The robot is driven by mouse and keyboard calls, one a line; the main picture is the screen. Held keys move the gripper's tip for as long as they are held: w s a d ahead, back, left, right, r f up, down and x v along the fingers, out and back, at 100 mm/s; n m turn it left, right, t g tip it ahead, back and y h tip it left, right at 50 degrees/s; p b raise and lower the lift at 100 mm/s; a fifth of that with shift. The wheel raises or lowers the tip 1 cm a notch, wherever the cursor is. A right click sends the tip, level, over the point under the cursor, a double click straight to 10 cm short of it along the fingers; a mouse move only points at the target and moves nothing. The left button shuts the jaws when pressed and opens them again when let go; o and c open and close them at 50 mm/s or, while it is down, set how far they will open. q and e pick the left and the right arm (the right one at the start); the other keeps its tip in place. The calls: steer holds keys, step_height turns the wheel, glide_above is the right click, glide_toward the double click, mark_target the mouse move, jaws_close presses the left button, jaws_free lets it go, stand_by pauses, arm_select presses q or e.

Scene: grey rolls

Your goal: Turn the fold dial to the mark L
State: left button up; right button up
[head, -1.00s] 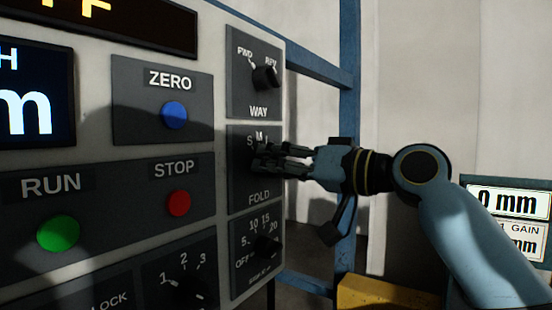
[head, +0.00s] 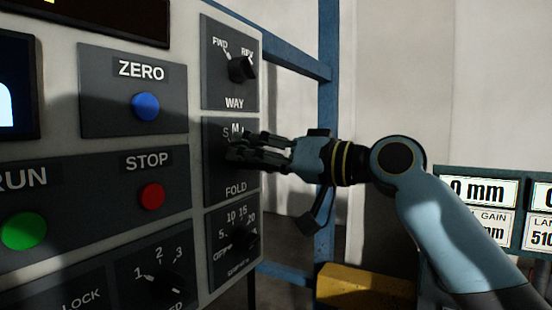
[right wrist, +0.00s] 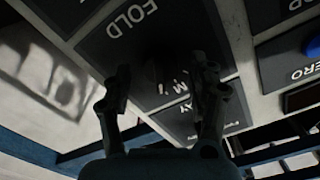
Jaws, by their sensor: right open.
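The fold panel (head: 222,188) is a dark plate marked FOLD on the right side of the control face. Its marks S and M show above my gripper; the L is mostly covered. The fold dial itself is hidden behind my fingers in the head view and is only a dark, unclear shape in the right wrist view, so its pointing cannot be told. My right gripper (head: 238,149) is at the dial, its fingers open to either side of the dial area in the right wrist view (right wrist: 165,72). Contact cannot be told. My left gripper is not in view.
The WAY dial (head: 242,67) sits just above and another dial (head: 242,236) just below. The blue ZERO button (head: 145,107) and red STOP button (head: 151,197) are to the left. A blue frame post (head: 328,95) stands behind my gripper; a yellow block (head: 368,285) is low right.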

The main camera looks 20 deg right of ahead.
steer(key=v, duration=1.1)
steer(key=shift+s+d, duration=0.2)
